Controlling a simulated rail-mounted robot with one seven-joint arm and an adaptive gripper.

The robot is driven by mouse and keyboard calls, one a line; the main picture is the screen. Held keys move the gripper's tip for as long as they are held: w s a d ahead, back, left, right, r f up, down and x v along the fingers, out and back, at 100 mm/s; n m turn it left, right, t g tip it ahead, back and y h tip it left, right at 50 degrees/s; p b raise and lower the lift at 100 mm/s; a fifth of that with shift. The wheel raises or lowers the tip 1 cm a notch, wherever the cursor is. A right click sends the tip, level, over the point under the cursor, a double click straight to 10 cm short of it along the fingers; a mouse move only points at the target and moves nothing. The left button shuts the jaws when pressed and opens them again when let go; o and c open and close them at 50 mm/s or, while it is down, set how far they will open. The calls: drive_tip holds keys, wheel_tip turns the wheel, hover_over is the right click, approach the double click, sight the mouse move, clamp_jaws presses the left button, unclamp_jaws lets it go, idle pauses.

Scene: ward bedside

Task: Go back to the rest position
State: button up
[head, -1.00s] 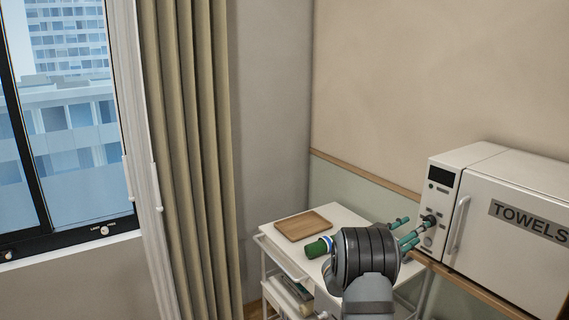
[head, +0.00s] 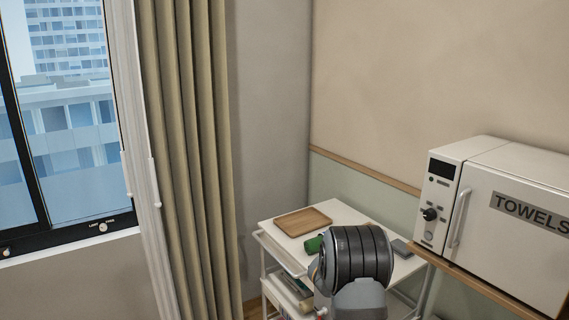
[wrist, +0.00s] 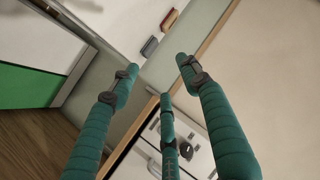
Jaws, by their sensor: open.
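My gripper shows in the wrist view (wrist: 158,75) with its green ribbed fingers spread apart and nothing between them.
A wooden tray (head: 303,221) lies on the trolley top. A small grey flat item (head: 401,248) lies at the trolley's right. The curtain (head: 190,150) and window are on the left.

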drive_tip(key=s+a+f+n+g+y, duration=0.3)
drive_tip(key=a+f+n+y, duration=0.35)
drive_tip(key=a, duration=0.55)
drive_tip(key=s+d+f+n+g+h, duration=0.25)
drive_tip(key=s+f+n+g, duration=0.2)
drive_tip(key=s+n, duration=0.4)
drive_tip(key=s+d+r+n+h+b, duration=0.1)
drive_tip(key=s+d+r+h+b, duration=0.1)
drive_tip(key=d+r+h, duration=0.75)
drive_tip(key=w+d+r+n+t+h+b, duration=0.1)
drive_tip(key=w+d+r+t+b, duration=0.1)
drive_tip(key=r, duration=0.7)
drive_tip(key=w+d+r+n+t+h+b, duration=0.1)
drive_tip(key=w+d+r+t+b, duration=0.2)
drive_tip(key=w+r, duration=0.3)
drive_tip(key=shift+d+r+h+b, duration=0.4)
drive_tip(key=shift+r+b, duration=0.2)
drive_tip(key=shift+r, duration=1.35)
